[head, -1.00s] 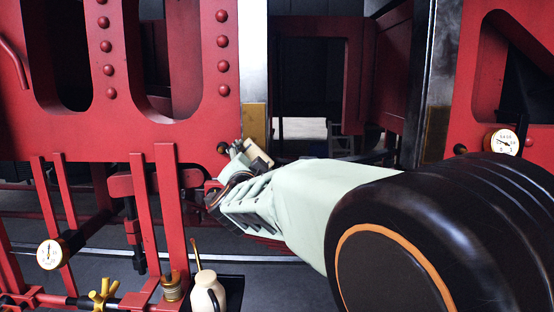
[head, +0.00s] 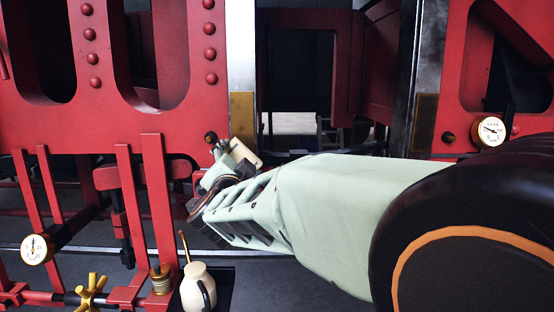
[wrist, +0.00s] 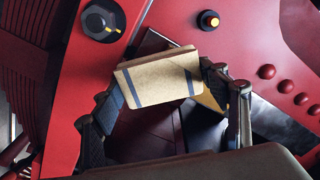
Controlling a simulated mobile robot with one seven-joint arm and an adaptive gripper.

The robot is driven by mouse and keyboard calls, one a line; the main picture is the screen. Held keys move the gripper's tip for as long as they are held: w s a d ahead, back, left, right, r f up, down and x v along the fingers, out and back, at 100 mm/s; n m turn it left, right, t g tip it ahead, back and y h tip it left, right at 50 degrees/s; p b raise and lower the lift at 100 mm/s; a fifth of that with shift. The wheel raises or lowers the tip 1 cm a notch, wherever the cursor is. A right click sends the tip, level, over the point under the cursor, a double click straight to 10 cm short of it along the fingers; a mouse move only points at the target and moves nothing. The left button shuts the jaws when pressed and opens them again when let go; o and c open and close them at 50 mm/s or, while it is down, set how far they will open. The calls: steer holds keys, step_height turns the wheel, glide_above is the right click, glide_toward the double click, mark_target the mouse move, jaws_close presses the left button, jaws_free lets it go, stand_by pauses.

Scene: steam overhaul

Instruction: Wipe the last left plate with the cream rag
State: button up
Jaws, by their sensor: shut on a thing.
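The cream rag (head: 245,152) is a folded pad with dark blue stripes, seen large in the wrist view (wrist: 160,80). My gripper (head: 228,160) is shut on it, one finger at each side in the wrist view (wrist: 165,105). A brass-coloured plate (head: 242,112) sits at the foot of the left steel upright. The rag is at the plate's lower end in the head view and hides part of it. I cannot tell whether they touch. A similar plate (head: 425,122) is on the right upright.
The red frame (head: 60,120) with rivets and oval openings stands around the uprights. A dark knob (head: 211,137) is close left of the rag. Red bars (head: 155,215), a gauge (head: 37,248) and a cream oil can (head: 198,288) stand lower left. Another gauge (head: 490,131) is at right.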

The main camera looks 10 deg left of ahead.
steer(key=shift+s+d, duration=0.15)
steer(key=shift+s, duration=0.5)
steer(key=shift+s, duration=0.15)
steer(key=v, duration=0.2)
steer(key=shift+s+d, duration=0.15)
steer(key=shift+s, duration=0.2)
steer(key=shift+w, duration=0.1)
steer(key=shift+x, duration=3.45)
steer(key=shift+p+x, duration=0.3)
steer(key=shift+x, duration=0.65)
steer(key=shift+r, duration=0.15)
